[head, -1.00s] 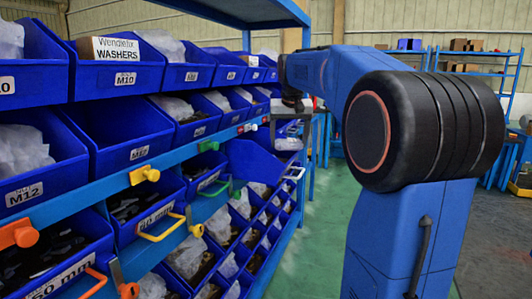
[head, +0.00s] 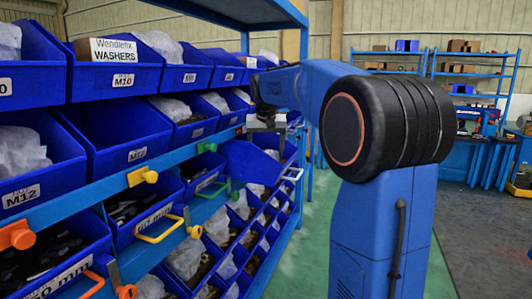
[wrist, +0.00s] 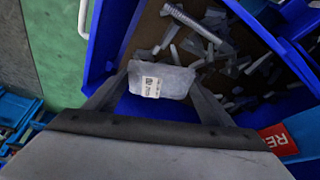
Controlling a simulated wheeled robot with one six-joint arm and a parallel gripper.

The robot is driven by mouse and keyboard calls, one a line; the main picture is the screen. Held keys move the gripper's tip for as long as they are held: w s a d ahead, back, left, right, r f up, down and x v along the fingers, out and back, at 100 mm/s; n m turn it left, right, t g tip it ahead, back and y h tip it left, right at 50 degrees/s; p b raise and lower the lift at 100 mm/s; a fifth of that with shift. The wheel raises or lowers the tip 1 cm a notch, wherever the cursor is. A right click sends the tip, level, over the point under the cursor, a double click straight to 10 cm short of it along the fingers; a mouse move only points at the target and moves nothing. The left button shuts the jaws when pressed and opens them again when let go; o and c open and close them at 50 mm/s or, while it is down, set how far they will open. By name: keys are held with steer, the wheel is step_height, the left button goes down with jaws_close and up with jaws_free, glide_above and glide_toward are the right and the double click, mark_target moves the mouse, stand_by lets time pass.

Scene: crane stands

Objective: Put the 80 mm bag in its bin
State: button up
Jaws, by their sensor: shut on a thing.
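In the wrist view, a pale grey-white bag (wrist: 172,78) with a small white label sits between the two fingers of my gripper (wrist: 157,97). The gripper is shut on it. The label print is too small to read. Below the bag is a blue bin (wrist: 106,42) with loose bolts on a brown floor; the bag looks to be over its near end, and I cannot tell its height. In the head view, my gripper (head: 266,122) is at the far end of the rack, above a pulled-out blue bin (head: 250,165). The held bag is hard to make out there.
Shelves of blue bins labelled M10 (head: 123,80) and M12 (head: 22,194) line the left. Coloured handles, such as a yellow one (head: 162,232), stick out from lower bins. A red card (wrist: 280,138) lies right of the gripper. Green floor (head: 312,215) is clear.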

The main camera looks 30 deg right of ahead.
steer(key=shift+f, duration=0.15)
steer(key=o, duration=0.9)
steer(key=v, duration=1.2)
